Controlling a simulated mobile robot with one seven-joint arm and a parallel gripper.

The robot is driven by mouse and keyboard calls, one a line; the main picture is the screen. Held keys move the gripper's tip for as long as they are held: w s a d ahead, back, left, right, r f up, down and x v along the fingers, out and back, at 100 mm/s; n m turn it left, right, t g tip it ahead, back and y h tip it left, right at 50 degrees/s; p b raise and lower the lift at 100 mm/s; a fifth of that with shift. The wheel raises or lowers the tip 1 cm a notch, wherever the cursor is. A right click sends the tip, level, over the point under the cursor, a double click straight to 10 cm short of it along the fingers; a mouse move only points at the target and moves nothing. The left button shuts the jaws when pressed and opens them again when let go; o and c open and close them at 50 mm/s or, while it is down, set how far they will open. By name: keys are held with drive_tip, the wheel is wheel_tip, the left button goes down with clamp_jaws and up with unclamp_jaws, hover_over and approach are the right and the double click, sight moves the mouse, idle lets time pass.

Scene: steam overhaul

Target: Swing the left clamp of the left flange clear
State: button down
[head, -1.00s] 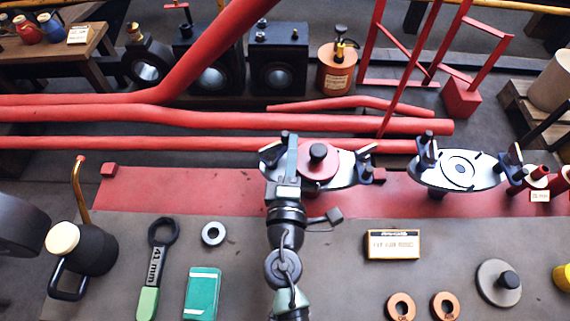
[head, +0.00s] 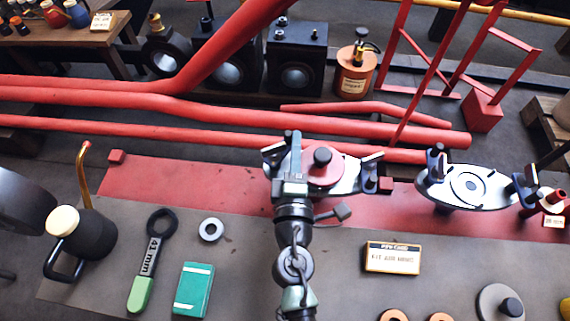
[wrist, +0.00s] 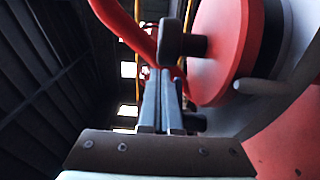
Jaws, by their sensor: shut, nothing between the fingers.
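The left flange (head: 345,178) is a pale oval plate with a red disc (head: 326,175) and a black knob (head: 322,157) on top. Its left clamp (head: 273,155) shows as a dark piece at the plate's left end, partly hidden by my gripper. Its right clamp (head: 371,167) stands at the other end. My gripper (head: 295,145) is shut and empty, over the left part of the flange, just right of the left clamp. In the wrist view the closed fingers (wrist: 163,100) lie beside the red disc (wrist: 218,60); whether they touch the clamp I cannot tell.
The right flange (head: 470,187) stands to the right with its own clamps. Red pipes (head: 220,113) run behind. A 41 mm wrench (head: 150,260), a black oil can (head: 88,237), a green box (head: 194,288) and a card (head: 393,257) lie in front on the bench.

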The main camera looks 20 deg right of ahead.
drive_tip(key=shift+a, duration=0.1)
idle(0.7)
drive_tip(key=b+v, duration=0.4)
drive_tip(key=v, duration=0.9)
idle(0.3)
